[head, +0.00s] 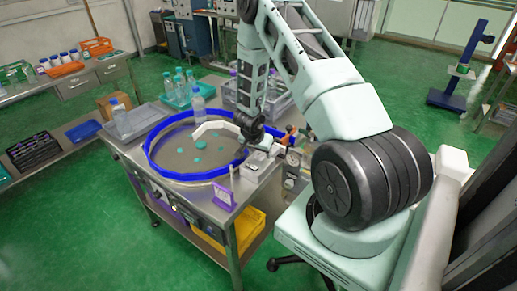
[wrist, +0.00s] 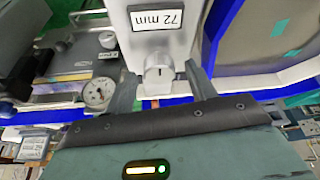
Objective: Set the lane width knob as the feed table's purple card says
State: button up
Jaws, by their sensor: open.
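The feed table (head: 165,190) is a steel bench with a blue-rimmed round tray (head: 150,150). A purple card (head: 223,195) stands on its front edge; its writing is too small to read. In the wrist view a round silver knob (wrist: 158,75) with a short dark mark sits on a pale housing. An upside-down label reading 72 mm (wrist: 152,18) is beside it. My gripper (wrist: 163,84) is open, one finger on each side of the knob with gaps between. In the head view my gripper (head: 265,143) is at the tray's right rim, its fingers mostly hidden.
A dial gauge (wrist: 98,93) and a smaller knob (wrist: 107,40) lie left of the knob in the wrist view. Teal caps (head: 194,160) lie in the tray. A yellow bin (head: 245,228) sits below the table.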

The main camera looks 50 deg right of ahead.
jog(key=p+v, duration=0.4)
jog(key=v, duration=1.3)
jog(key=shift+r+p, duration=0.2)
jog(key=shift+p, duration=0.1)
jog(key=w+a+r+n+t+y+b, duration=0.1)
jog(key=a+n+y+b, duration=0.25)
jog(key=a, duration=0.95)
jog(key=w+a+r+n+t+y+b, duration=0.1)
jog(key=a+n+t+y+b, duration=0.25)
jog(key=a, duration=0.85)
jog(key=s+a+n+g+b, duration=0.5)
jog(key=s+a+n, duration=0.4)
jog(key=s+a, duration=0.35)
jog(key=s+n+h+b, duration=0.2)
jog(key=s+n, duration=0.4)
jog(key=s, duration=0.4)
jog(key=shift+s+n+g+b, duration=0.3)
jog(key=shift+s+g+b, duration=0.05)
jog(key=shift+b, duration=0.45)
